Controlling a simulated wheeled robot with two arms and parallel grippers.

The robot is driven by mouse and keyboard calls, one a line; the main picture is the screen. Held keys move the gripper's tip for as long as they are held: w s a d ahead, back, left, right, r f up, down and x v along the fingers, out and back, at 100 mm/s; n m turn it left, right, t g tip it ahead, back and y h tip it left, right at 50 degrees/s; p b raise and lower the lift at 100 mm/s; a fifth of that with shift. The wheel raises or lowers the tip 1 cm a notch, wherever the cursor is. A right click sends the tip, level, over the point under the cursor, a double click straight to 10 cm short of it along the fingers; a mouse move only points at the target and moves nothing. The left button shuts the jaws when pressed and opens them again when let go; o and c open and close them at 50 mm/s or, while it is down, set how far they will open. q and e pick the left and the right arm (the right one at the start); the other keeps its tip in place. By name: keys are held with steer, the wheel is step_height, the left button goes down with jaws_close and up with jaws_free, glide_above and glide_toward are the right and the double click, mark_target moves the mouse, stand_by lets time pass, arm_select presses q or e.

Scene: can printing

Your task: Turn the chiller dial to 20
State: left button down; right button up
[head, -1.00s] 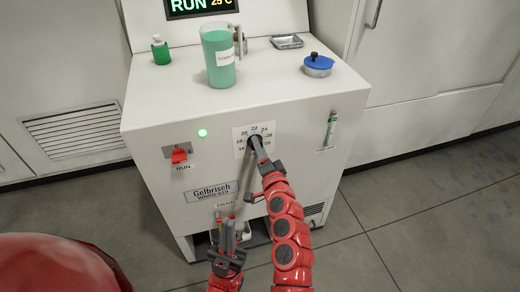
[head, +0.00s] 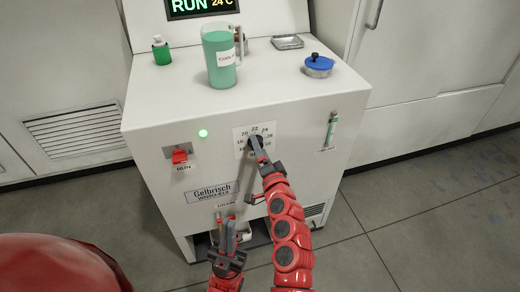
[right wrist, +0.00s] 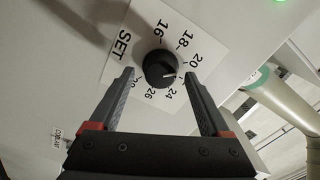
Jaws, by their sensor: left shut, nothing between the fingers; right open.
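The chiller (head: 240,170) is a white cabinet, and its tilted display (head: 203,6) reads RUN 24 C. The dial is a black knob (right wrist: 157,64) on a white SET plate marked from 16 up; its white pointer line (right wrist: 171,75) points close to the 24 mark. My right gripper (right wrist: 161,72) is open, with one finger on each side of the knob; I cannot tell if they touch it. My left gripper (head: 226,222) is shut and empty, low before the cabinet's front.
A red RUN switch (head: 179,157) and a lit green lamp (head: 203,133) are left of the dial plate. A green vial (head: 331,128) is on the right front. A coolant jug (head: 219,60), a green bottle (head: 161,50), a metal tray (head: 287,42) and a blue-lidded pot (head: 318,66) stand on top.

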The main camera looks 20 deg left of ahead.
steer(key=v, duration=1.7)
steer(key=shift+s+d, duration=0.1)
